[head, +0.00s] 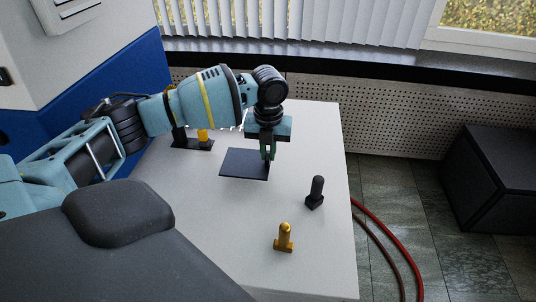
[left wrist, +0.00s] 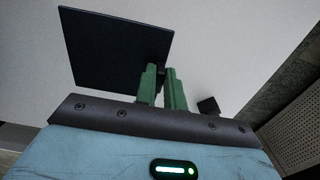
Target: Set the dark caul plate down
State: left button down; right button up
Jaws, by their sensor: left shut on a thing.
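The dark caul plate (head: 240,163) is a thin, flat, square, dark blue-grey sheet over the white table, roughly level. My left gripper (head: 268,154) comes down from above at its right edge and is shut on it. In the left wrist view the plate (left wrist: 112,50) reaches out to the left from the green fingers (left wrist: 162,78), which hold it at its edge or a small dark tab there. I cannot tell whether the plate touches the table or hangs slightly above it. My right gripper is not in view.
On the white table (head: 200,240), a black knobbed piece (head: 316,191) and a yellow one (head: 284,240) stand to the right and front. A dark base with a yellow part (head: 203,136) is behind left. Red hoses (head: 395,240) lie on the floor right.

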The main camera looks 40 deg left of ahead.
pick_arm(q)
jog(key=shift+w+a, duration=0.6)
jog(key=shift+w, duration=0.15)
jog(key=shift+w+a+f, duration=0.1)
jog(key=shift+w+a, duration=0.1)
jog(key=shift+f, duration=1.75)
jog(key=shift+f, duration=0.15)
jog(key=c, duration=1.5)
grip_release()
jog(key=shift+a, duration=0.1)
jog(key=shift+o, duration=0.2)
notch_tip(320, 180, up, 12)
jog(key=shift+p, duration=0.3)
